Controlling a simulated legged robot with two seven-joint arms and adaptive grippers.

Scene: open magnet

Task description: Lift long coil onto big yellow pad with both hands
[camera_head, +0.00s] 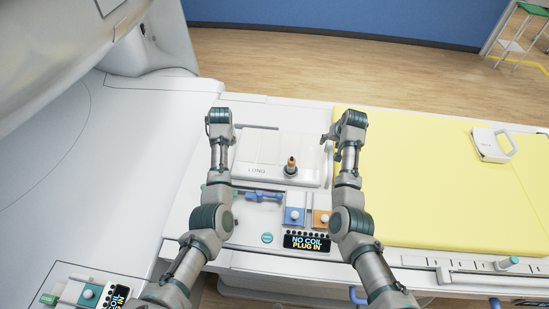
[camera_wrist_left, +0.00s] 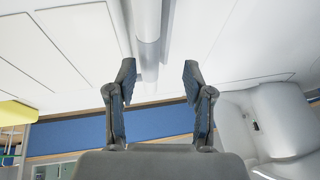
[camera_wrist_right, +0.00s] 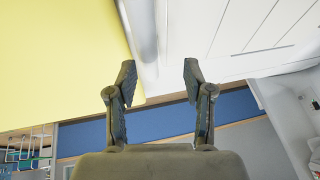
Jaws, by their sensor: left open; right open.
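The long coil (camera_head: 258,151) is a white block marked "LONG", lying flat on the white table between my two arms, with a dark plug (camera_head: 291,166) on top. The big yellow pad (camera_head: 430,190) lies just right of it. My left gripper (camera_wrist_left: 158,82) is open and empty at the coil's left side; its fingers are mostly hidden in the head view. A white rounded bar (camera_wrist_left: 148,30) shows beyond its fingertips. My right gripper (camera_head: 334,142) is open and empty at the coil's right side, near the pad's left edge. I cannot tell whether either gripper touches the coil.
A small white coil with a handle (camera_head: 491,145) lies on the pad's far right part. In front of the long coil are a blue connector (camera_head: 262,196), blue and orange sockets, and a display (camera_head: 307,242) reading "NO COIL PLUG IN". The white magnet housing (camera_head: 60,150) fills the left.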

